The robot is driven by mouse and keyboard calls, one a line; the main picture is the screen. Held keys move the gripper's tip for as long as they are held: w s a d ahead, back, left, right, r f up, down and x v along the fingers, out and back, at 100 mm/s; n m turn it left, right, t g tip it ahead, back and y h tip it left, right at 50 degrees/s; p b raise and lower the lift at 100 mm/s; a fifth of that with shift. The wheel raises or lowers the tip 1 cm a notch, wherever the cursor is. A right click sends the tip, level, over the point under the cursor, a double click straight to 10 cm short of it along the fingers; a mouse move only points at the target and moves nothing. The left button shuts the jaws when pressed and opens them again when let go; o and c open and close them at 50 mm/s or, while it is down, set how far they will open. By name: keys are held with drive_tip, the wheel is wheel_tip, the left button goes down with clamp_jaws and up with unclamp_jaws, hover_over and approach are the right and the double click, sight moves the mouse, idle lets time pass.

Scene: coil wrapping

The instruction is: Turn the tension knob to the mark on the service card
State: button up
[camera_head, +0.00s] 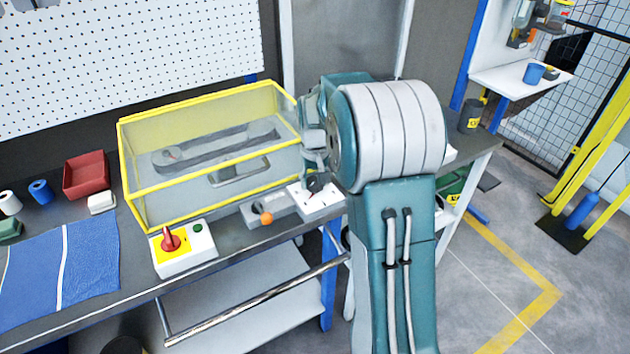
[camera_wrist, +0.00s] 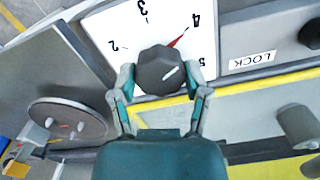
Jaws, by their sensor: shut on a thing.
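The dark faceted tension knob (camera_wrist: 157,70) sits on a white dial plate (camera_wrist: 110,27) in the wrist view, with numbers 2, 3, 4 and 5 readable around it. A short white line on the knob's top slants to the upper right. A red pointed mark (camera_wrist: 177,40) at the knob's edge aims at the 4. My gripper (camera_wrist: 160,76) is shut on the knob, one finger on each side. In the head view the white plate (camera_head: 322,207) and dark knob show partly beside my arm. I cannot make out a service card in either view.
A yellow-framed clear guard (camera_head: 160,208) stands left of the plate. A LOCK label (camera_wrist: 252,60) is right of the dial.

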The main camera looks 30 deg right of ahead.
sight(314, 180)
drive_tip(key=shift+w+r, duration=0.1)
drive_tip(key=shift+w, duration=0.05)
drive_tip(key=o, duration=1.2)
drive_tip(key=shift+c, duration=0.2)
wheel_tip(314, 180, up, 12)
